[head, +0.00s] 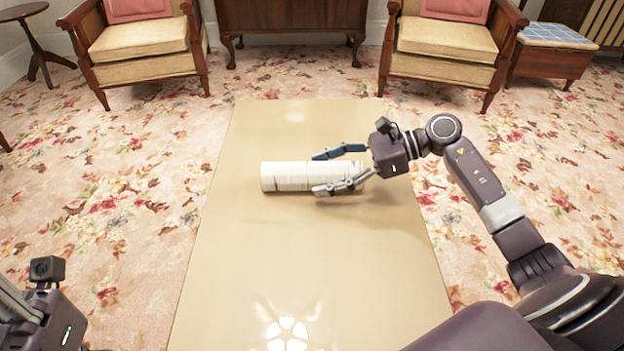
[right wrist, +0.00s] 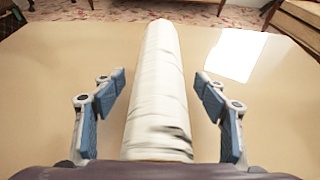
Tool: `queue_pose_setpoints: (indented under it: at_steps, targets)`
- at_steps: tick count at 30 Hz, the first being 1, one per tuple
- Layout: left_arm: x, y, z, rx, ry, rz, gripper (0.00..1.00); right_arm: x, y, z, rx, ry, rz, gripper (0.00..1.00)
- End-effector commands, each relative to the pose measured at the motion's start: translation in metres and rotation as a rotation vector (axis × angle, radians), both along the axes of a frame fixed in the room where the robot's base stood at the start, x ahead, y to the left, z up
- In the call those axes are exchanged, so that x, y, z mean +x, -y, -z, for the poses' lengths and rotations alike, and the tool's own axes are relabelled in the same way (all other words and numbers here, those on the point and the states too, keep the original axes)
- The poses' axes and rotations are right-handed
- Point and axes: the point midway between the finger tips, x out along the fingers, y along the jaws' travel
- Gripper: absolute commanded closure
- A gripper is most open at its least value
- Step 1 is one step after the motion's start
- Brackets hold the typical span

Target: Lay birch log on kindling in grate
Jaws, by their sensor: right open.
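A white birch log (head: 290,177) with thin dark marks lies on its side on a long beige table (head: 280,245), in the head view. My right gripper (head: 328,172) is open, with its fingers on either side of the log's right end. In the right wrist view the log (right wrist: 160,85) runs lengthwise between the two blue finger pads, with a gap on each side. My left gripper is out of sight; only part of my left arm shows at the lower left of the head view. No grate or kindling is in view.
The table top around the log is bare. Two armchairs (head: 140,40) (head: 445,45) and a dark wooden cabinet (head: 290,18) stand beyond it on floral carpet. A small side table (head: 33,40) and a blue-topped stool (head: 550,50) stand at the sides.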

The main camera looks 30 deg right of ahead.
Motion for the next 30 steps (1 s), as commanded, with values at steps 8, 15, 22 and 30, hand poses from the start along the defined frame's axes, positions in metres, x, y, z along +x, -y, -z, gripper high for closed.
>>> queue_pose_setpoints:
  at_steps: [8, 15, 22, 30]
  targets:
    - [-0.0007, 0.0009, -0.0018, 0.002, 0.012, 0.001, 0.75, 0.0052, -0.0101, 0.0039, 0.0, 0.0, 0.001, 0.34]
    - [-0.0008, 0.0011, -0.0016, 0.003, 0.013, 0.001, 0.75, 0.005, -0.0099, 0.004, -0.001, 0.0, 0.0, 0.5]
    - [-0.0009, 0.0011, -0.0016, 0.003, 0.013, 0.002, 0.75, 0.0049, -0.01, 0.0041, -0.001, 0.0, 0.0, 0.75]
    - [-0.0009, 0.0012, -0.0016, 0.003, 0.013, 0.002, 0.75, 0.0052, -0.0099, 0.0027, 0.001, 0.003, 0.0, 0.97]
